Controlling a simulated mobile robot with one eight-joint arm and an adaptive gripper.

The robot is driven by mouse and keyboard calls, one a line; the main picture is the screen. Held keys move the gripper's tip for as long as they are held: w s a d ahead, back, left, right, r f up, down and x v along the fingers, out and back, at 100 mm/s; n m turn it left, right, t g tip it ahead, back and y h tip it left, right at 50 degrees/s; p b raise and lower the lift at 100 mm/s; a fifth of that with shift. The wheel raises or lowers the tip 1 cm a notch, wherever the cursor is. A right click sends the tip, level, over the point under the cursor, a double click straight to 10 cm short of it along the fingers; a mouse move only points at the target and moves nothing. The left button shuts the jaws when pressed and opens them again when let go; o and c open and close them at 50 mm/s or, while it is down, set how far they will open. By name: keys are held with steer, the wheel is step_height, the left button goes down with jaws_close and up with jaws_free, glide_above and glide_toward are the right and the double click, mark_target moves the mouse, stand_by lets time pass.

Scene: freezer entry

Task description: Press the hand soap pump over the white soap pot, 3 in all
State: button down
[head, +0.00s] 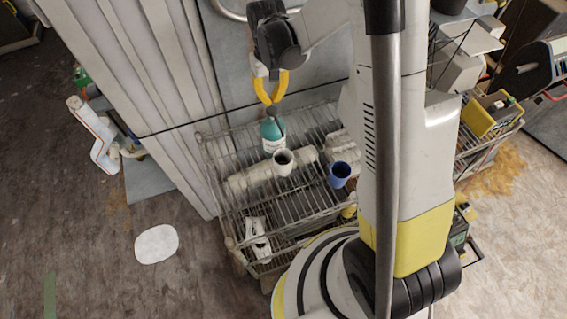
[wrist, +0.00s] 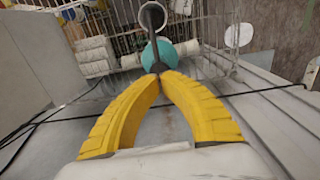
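The hand soap bottle (head: 272,138) is teal with a white label and stands upright on the wire rack. Its dark pump (wrist: 152,20) shows in the wrist view, with the spout reaching toward the white soap pot (head: 284,162). The pot's round rim also shows at the top of the wrist view (wrist: 153,5). My gripper (head: 271,102) has yellow fingers with their tips together, above the bottle. In the wrist view the tips (wrist: 158,73) overlap the near edge of the bottle. I cannot tell whether they touch the pump.
A blue pot (head: 339,174) stands right of the white pot. White rolls (head: 250,178) lie on the wire rack (head: 225,205) around the pots. A grey ribbed panel (head: 130,60) rises left of the rack. A white oval (head: 156,244) lies on the open floor at left.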

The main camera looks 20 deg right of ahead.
mark_target(272, 109)
steer(key=shift+f+b, duration=2.35)
steer(key=shift+f, duration=0.2)
steer(key=shift+r, duration=0.2)
steer(key=shift+r+p, duration=1.55)
steer(key=shift+r, duration=0.9)
steer(key=shift+f, duration=0.15)
